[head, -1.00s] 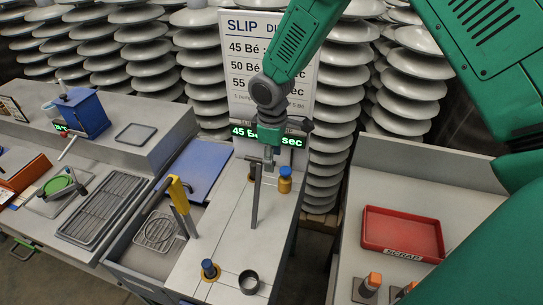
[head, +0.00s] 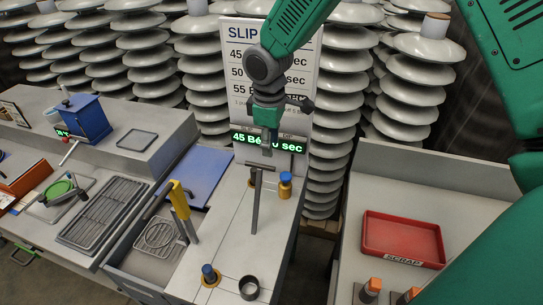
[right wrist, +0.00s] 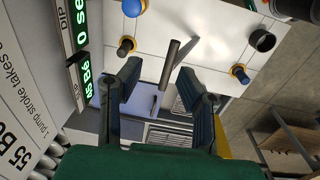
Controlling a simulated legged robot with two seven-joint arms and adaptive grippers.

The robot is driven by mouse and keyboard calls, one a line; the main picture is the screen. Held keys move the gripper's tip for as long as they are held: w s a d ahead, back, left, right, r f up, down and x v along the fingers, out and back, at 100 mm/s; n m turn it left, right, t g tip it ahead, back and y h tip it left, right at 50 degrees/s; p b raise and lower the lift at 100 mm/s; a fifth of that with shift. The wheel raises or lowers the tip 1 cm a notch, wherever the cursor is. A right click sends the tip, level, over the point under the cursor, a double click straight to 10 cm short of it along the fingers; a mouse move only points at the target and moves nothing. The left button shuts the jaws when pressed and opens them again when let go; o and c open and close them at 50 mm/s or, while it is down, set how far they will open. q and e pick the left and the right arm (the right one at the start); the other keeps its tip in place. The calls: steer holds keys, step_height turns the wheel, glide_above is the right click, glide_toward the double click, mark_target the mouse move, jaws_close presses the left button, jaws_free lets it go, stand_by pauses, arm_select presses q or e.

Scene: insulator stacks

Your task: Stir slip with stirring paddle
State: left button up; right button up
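A grey T-handled rod, which I take for the stirring paddle (head: 256,205), stands upright on the pale counter top (head: 225,235). Its lower end and any slip are not visible. My right gripper (head: 268,148) is above and just behind its crossbar, pointing down. In the right wrist view the right gripper (right wrist: 162,95) has its fingers spread with nothing between them. The T-handle (right wrist: 171,65) shows beyond the fingertips, apart from them. My left gripper is in neither view.
A blue-topped yellow fitting (head: 285,185), a blue knob (head: 209,273) and a dark cup (head: 249,287) stand around the rod. A yellow-handled tool (head: 181,200) rises at left. A slip sign (head: 240,65) is behind. A red scrap tray (head: 403,238) lies at right.

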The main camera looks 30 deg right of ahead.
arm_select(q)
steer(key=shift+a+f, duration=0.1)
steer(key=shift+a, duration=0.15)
arm_select(e)
steer(key=r, duration=0.2)
steer(key=a+r, duration=0.1)
steer(key=r, duration=0.2)
steer(key=shift+r, duration=0.35)
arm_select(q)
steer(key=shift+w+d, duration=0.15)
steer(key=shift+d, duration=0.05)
arm_select(e)
steer(key=shift+d+f, duration=0.1)
steer(key=shift+d, duration=0.1)
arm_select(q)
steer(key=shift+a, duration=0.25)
arm_select(e)
steer(key=shift+a, duration=0.35)
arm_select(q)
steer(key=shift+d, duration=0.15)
arm_select(e)
steer(key=shift+d, duration=0.2)
steer(key=shift+s, duration=0.1)
